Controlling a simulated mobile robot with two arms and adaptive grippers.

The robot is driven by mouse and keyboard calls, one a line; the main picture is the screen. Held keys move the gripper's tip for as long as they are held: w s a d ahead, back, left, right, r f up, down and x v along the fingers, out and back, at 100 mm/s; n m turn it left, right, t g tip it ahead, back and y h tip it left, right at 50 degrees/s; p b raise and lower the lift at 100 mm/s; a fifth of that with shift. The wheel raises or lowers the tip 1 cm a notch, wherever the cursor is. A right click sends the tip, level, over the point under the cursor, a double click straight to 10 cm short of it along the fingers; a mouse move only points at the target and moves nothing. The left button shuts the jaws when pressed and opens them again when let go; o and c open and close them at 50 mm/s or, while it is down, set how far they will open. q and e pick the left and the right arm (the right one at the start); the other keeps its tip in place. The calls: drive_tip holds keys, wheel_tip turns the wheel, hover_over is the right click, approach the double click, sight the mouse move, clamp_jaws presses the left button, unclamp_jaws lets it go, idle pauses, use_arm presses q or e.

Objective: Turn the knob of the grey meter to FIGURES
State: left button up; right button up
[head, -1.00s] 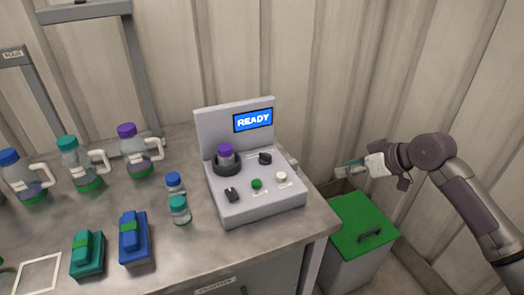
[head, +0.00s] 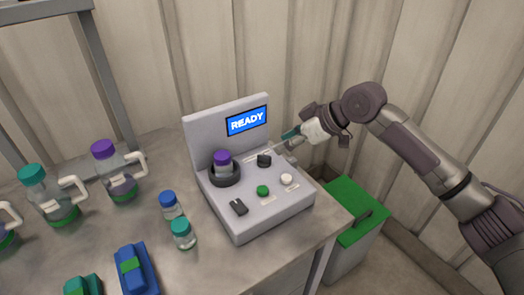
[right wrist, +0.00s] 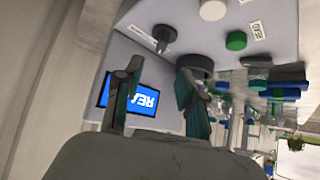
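The grey meter (head: 255,208) stands on the bench with its blue screen (head: 246,121) reading READY. A black knob (head: 264,160) sits at the back right of its sloped panel, beside a small label too small to read. A second black knob or switch (head: 239,207) is at the front left. My right gripper (head: 288,135) is just right of the meter's screen, apart from the back knob. In the right wrist view its two fingers (right wrist: 158,92) are spread and empty, with the knob (right wrist: 165,36) beyond them. My left gripper is not in view.
A green button (head: 262,190) and a white button (head: 286,179) are on the panel. Small bottles (head: 182,233) and jugs (head: 120,172) stand left. A green-lidded bin (head: 350,205) is right of the bench.

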sight(261, 154)
drive_tip(key=x, duration=0.7)
drive_tip(key=shift+a+r, duration=0.1)
drive_tip(key=shift+a, duration=0.1)
drive_tip(key=shift+p+x, duration=0.3)
drive_tip(key=shift+x, duration=0.6)
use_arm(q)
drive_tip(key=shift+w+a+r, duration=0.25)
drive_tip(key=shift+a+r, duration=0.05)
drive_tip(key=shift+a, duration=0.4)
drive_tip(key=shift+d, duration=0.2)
use_arm(e)
clamp_jaws()
